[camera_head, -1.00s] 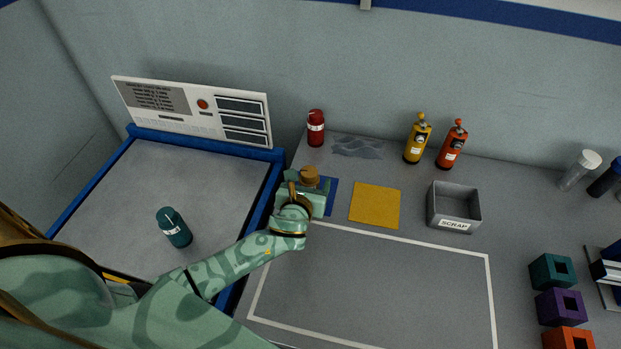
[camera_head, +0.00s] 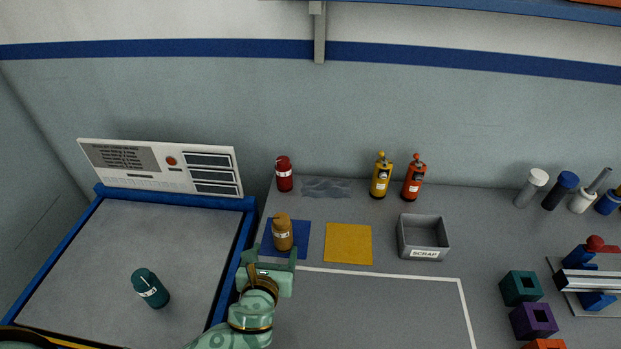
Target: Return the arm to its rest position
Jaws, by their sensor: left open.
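My left arm comes in from the bottom in the head view, green with darker patterning. Its gripper (camera_head: 267,262) is open and empty, over the bench just in front of the blue square. An orange-brown canister (camera_head: 283,234) stands upright on the blue square mat (camera_head: 301,231), just beyond the fingers and apart from them as far as I can see. My right gripper is not in view.
A yellow square (camera_head: 348,244) and a grey scrap bin (camera_head: 424,237) lie to the right. A red canister (camera_head: 284,175), yellow bottle (camera_head: 380,177) and orange bottle (camera_head: 413,179) stand behind. A teal canister (camera_head: 150,288) is on the blue-rimmed platform (camera_head: 236,262). The white-outlined area is clear.

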